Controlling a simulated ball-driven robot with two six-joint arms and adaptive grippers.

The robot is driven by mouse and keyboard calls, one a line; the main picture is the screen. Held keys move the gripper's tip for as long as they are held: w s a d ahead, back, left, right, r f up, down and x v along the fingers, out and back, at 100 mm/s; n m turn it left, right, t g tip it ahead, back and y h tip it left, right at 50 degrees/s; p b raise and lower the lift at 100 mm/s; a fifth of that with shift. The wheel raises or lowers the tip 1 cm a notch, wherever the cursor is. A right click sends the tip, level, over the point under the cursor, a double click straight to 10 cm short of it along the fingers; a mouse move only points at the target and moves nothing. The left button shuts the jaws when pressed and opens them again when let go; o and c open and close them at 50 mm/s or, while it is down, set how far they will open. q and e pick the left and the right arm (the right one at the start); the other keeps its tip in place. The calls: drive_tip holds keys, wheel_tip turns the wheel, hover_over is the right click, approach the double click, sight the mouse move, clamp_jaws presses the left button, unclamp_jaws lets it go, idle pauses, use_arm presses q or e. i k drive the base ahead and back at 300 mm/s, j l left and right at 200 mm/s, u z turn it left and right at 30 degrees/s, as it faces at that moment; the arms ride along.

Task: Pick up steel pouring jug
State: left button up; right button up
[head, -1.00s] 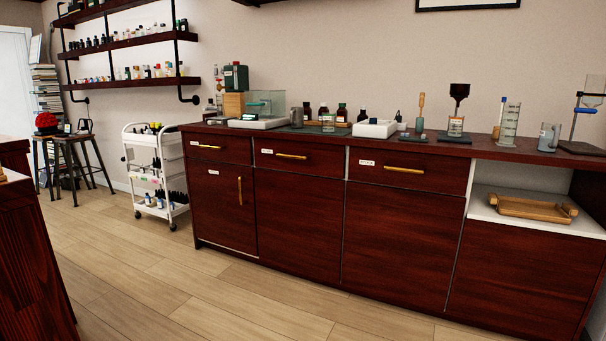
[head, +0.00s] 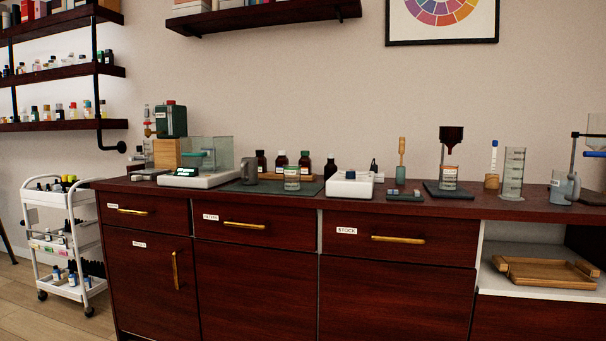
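A grey metal-looking jug (head: 249,171) stands upright on the dark wood counter in the head view, left of centre. It stands on a dark mat (head: 232,187), just right of the white balance (head: 200,181) and left of a small glass jar (head: 292,178). A second grey-blue vessel with a handle and a label (head: 562,188) stands at the counter's right end; I cannot tell its material. Neither of my grippers is in view.
Several brown bottles (head: 281,161) stand behind the jar. A white box-like device (head: 350,186) and a measuring cylinder (head: 513,174) stand further right. A wooden tray (head: 547,272) lies in the open niche. A white trolley (head: 64,240) stands left of the counter, with floor beside it.

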sight(249, 165)
drive_tip(key=i+j, duration=2.25)
drive_tip(key=j, duration=0.1)
